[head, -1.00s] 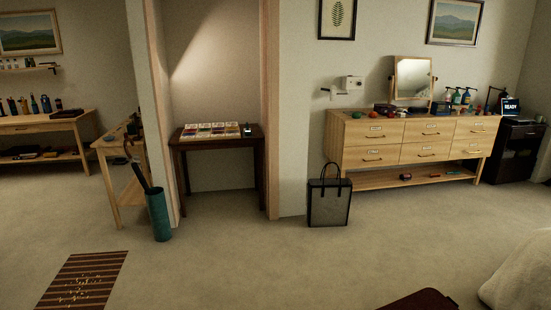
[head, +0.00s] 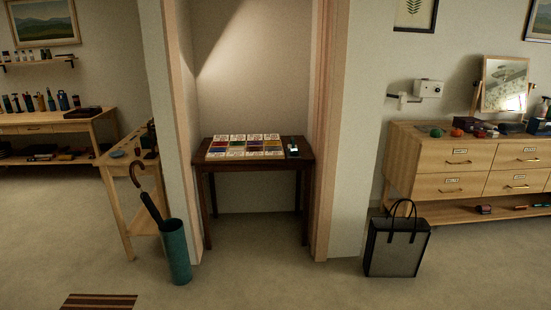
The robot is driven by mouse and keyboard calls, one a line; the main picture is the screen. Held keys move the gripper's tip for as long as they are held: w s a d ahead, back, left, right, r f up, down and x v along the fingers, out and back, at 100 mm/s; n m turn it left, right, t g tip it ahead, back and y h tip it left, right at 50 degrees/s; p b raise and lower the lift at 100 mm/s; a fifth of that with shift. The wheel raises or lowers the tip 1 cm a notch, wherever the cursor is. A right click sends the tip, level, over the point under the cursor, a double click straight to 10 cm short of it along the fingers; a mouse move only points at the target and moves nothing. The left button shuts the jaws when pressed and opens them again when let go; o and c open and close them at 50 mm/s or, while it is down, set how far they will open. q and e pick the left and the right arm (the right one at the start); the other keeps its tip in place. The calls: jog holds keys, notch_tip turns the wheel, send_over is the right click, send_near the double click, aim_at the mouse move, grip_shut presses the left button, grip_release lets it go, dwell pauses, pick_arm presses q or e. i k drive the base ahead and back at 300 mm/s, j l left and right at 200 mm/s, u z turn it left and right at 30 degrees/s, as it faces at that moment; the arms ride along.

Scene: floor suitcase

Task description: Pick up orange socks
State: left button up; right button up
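Several small coloured bundles lie in a light, divided tray (head: 208,154) on a small dark table (head: 204,180) in the wall niche. They show red, yellow, green, purple and other colours. They are too small to tell whether they are socks or which are orange. A small dark device with a lit face (head: 293,149) stands to the right of the tray on the same table. Neither of my grippers shows in the head view.
A teal umbrella stand (head: 176,252) and a wooden side table (head: 118,165) stand left of the niche. A grey bag (head: 396,248) stands on the floor to its right, before a wooden dresser (head: 440,158). A striped rug (head: 98,301) lies at lower left. The carpet before the niche is clear.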

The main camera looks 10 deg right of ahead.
aim_at(456, 133)
jog(key=i+l+z, duration=0.15)
jog(key=i+z, duration=0.25)
jog(key=i+j+z, duration=0.1)
jog(key=i+z, duration=0.25)
jog(key=i, duration=0.3)
jog(key=i+j+z, duration=0.15)
jog(key=i+z, duration=0.25)
jog(key=i+j+z, duration=0.35)
jog(key=i, duration=0.25)
jog(key=i+l+z, duration=0.4)
jog(key=i+z, duration=0.4)
jog(key=i, duration=0.2)
jog(key=i+z, duration=0.4)
jog(key=i, duration=0.15)
jog(key=i+j+z, duration=0.2)
jog(key=i+z, duration=0.2)
jog(key=i, duration=0.15)
jog(key=i+u, duration=0.2)
jog(key=i, duration=0.3)
jog(key=i+l+u, duration=0.15)
jog(key=i, duration=0.3)
jog(key=i+l+u, duration=0.2)
jog(key=i, duration=0.3)
jog(key=i+l+u, duration=0.15)
jog(key=i, duration=0.3)
